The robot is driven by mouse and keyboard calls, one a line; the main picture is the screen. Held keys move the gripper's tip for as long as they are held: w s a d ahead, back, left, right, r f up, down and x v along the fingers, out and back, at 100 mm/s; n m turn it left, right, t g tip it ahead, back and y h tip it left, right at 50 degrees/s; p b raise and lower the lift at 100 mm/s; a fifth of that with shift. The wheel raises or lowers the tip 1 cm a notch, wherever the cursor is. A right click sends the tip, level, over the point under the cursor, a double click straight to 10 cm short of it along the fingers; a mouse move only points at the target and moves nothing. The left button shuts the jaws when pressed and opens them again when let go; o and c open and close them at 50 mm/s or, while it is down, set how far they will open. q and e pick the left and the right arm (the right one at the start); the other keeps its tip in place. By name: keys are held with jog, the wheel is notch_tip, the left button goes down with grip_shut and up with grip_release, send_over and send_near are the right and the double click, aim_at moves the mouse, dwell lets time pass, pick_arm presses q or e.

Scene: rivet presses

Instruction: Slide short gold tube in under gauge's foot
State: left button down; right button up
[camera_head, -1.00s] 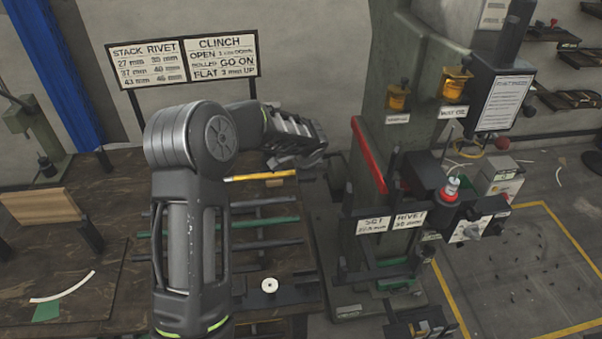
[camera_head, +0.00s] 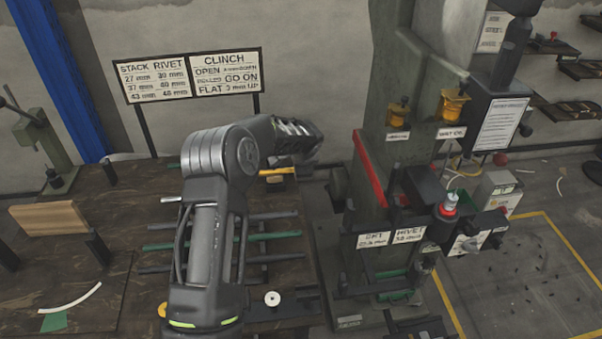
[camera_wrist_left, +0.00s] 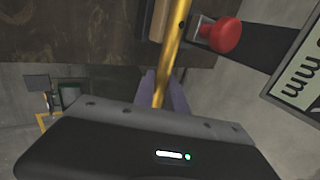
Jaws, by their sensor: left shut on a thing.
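A gold tube (camera_wrist_left: 171,50) runs down the middle of the left wrist view. My left gripper (camera_wrist_left: 163,98) is shut on it, with purple-grey fingers on either side. In the head view, a short stretch of gold (camera_head: 277,172) shows just below my left gripper (camera_head: 300,155); my arm hides its left part. In the left wrist view, a red knob (camera_wrist_left: 225,36) on a metal bracket is close to the tube's right side. I cannot make out which part is the gauge's foot. My right gripper is not in view.
The dark bench (camera_head: 110,290) carries several grey and green bars (camera_head: 270,237) and a white disc (camera_head: 272,298). A green-grey press (camera_head: 390,170) with a red strip stands to the right. A sign (camera_head: 190,75) stands behind the bench.

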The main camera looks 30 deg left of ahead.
pick_arm(q)
jog(key=shift+w+a, duration=0.45)
jog(key=shift+w, duration=0.1)
jog(key=shift+f+b, duration=0.3)
jog(key=shift+b, duration=0.05)
jog(key=c, duration=1.3)
grip_release()
jog(key=shift+b+v, duration=0.85)
jog(key=shift+v, duration=3.05)
